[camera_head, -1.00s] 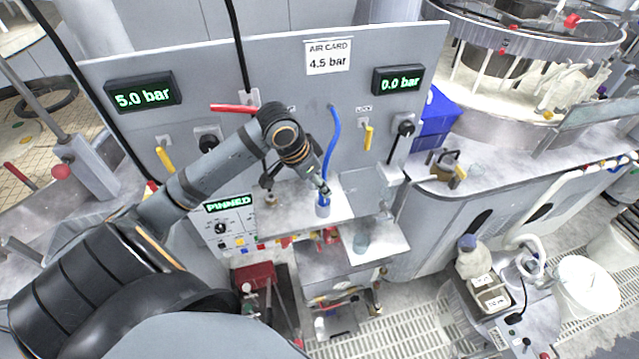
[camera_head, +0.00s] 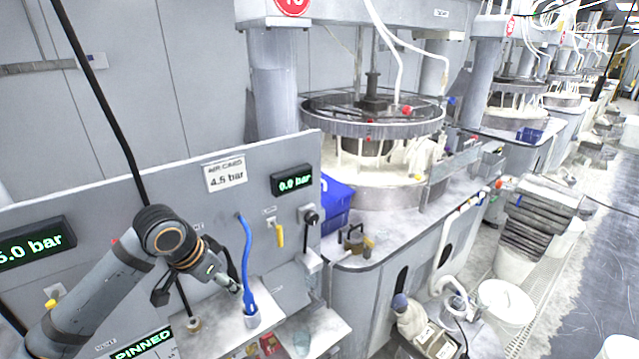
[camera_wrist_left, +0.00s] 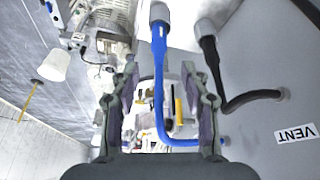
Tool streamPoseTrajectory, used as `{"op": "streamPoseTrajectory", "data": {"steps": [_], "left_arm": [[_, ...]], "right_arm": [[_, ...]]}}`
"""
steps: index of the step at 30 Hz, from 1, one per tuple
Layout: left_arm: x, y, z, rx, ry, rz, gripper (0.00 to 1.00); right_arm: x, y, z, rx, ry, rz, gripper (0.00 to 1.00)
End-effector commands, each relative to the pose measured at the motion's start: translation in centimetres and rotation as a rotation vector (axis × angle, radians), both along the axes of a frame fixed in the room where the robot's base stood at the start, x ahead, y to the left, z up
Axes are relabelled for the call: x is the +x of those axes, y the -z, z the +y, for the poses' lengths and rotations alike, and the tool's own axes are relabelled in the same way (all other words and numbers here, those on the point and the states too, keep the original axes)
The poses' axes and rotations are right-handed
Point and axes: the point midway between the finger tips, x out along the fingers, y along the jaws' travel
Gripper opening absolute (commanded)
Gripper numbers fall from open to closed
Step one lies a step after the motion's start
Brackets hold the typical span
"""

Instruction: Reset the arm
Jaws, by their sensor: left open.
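My left arm (camera_head: 95,285) comes in from the lower left of the head view, in front of the grey panel. Its left gripper (camera_head: 236,287) is near the blue hose (camera_head: 247,262), whose lower end stands in a grey fitting on the shelf. In the left wrist view the gripper's two jaws (camera_wrist_left: 160,72) are spread apart. The blue hose (camera_wrist_left: 159,75) shows between them in the picture; I cannot tell whether it touches a jaw. The black hose (camera_wrist_left: 213,60) with its grey fitting is to the right of the jaws. My right gripper is not in view.
The panel (camera_head: 150,205) carries a "0.0 bar" display (camera_head: 292,183), an "AIR CARD 4.5 bar" sign (camera_head: 226,176) and a yellow lever (camera_head: 280,234). A blue bin (camera_head: 336,205) and a round polishing machine (camera_head: 372,115) stand right of it.

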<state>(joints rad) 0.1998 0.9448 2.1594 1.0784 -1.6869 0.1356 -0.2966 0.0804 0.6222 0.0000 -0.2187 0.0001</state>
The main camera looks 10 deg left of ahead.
Motion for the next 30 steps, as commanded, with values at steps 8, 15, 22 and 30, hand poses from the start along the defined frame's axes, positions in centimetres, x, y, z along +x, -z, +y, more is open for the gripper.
{"op": "streamPoseTrajectory", "data": {"steps": [8, 15, 22, 30], "left_arm": [[-4.9, 10.8, -5.5, -0.005, -0.047, 0.007, 0.46], [-11.3, 15.9, -7.0, 0.042, -0.201, 0.022, 0.46], [-15.3, 20.6, -5.9, 0.118, -0.329, 0.066, 0.46], [-14.3, 33.1, -4.9, 0.124, -0.336, 0.106, 0.46]], "right_arm": [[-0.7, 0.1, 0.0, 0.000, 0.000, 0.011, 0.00], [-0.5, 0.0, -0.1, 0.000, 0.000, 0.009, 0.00], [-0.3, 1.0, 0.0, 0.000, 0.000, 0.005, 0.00], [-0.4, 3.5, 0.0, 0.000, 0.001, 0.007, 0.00]]}}
